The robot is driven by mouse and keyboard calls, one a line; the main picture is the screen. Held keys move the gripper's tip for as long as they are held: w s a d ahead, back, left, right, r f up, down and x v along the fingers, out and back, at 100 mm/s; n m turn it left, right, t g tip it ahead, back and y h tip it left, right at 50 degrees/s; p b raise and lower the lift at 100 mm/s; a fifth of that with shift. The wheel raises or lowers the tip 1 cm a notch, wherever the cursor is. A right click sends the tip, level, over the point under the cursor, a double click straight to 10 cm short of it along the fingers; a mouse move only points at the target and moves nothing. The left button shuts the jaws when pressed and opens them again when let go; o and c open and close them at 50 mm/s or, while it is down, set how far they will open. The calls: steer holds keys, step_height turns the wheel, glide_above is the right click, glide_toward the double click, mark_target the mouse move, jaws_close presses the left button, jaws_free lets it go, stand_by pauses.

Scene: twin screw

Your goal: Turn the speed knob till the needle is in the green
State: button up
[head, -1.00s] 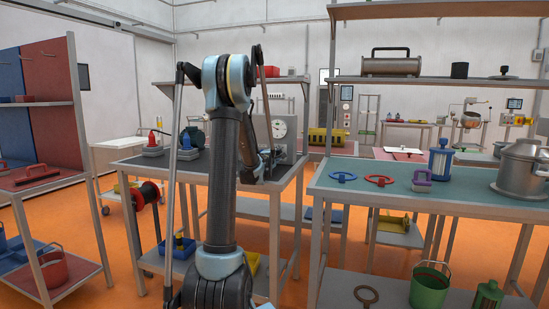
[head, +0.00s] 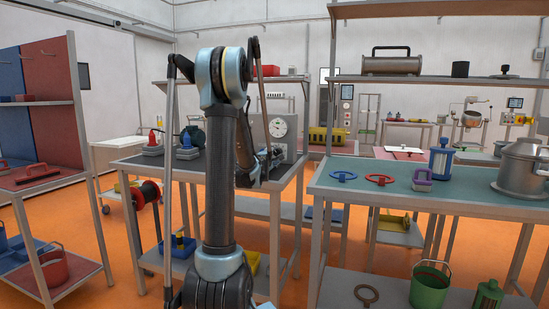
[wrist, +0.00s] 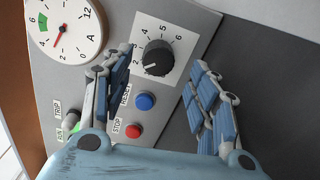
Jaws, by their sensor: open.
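The speed knob (wrist: 158,58) is black and round, on a white numbered plate. Its light pointer mark faces the plate's lower left in the wrist view. The gauge (wrist: 63,28) is a round white dial at upper left. Its red needle points to the low end near 2, outside the green band. In the head view the gauge (head: 278,127) shows small on the grey panel. My gripper (wrist: 160,64) is open, with one blue-padded finger on each side of the knob in the picture. Whether either finger touches it I cannot tell.
A blue button (wrist: 145,101) and a red STOP button (wrist: 133,131) sit beside the knob on the panel, close to the left finger. The panel stands on a bench (head: 125,164) with other fittings.

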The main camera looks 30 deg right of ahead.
steer(key=v, duration=0.7)
steer(key=shift+s+a, duration=0.15)
steer(key=shift+s, duration=0.05)
